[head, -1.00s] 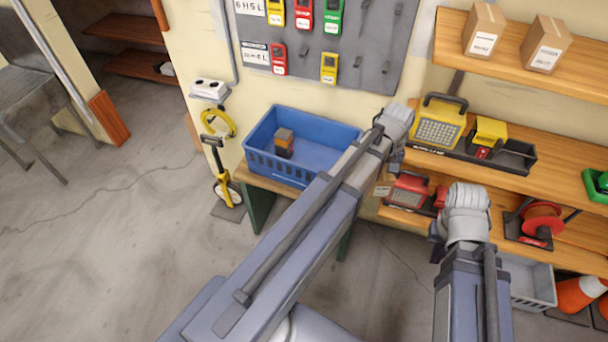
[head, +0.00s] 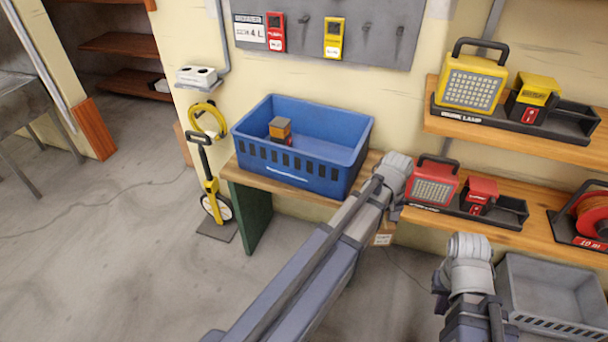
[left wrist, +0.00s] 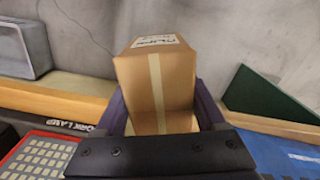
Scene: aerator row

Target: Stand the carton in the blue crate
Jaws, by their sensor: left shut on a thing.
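The carton (left wrist: 158,85) is a brown cardboard box with pale tape and a printed label. In the left wrist view it sits between the purple fingers of my left gripper (left wrist: 160,108), which is shut on it. The blue crate (head: 290,172) stands on a wooden bench, left of that arm end. Part of its blue side shows in the left wrist view (left wrist: 285,155). My right gripper (head: 440,288) is low at the right, its fingers not clear.
A small orange and dark box (head: 280,128) stands inside the crate's left part; the rest looks clear. A red work lamp (head: 433,186) on a lower shelf is just right of my left arm end. A grey crate (head: 553,290) is low at right. A yellow measuring wheel (head: 211,195) stands left.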

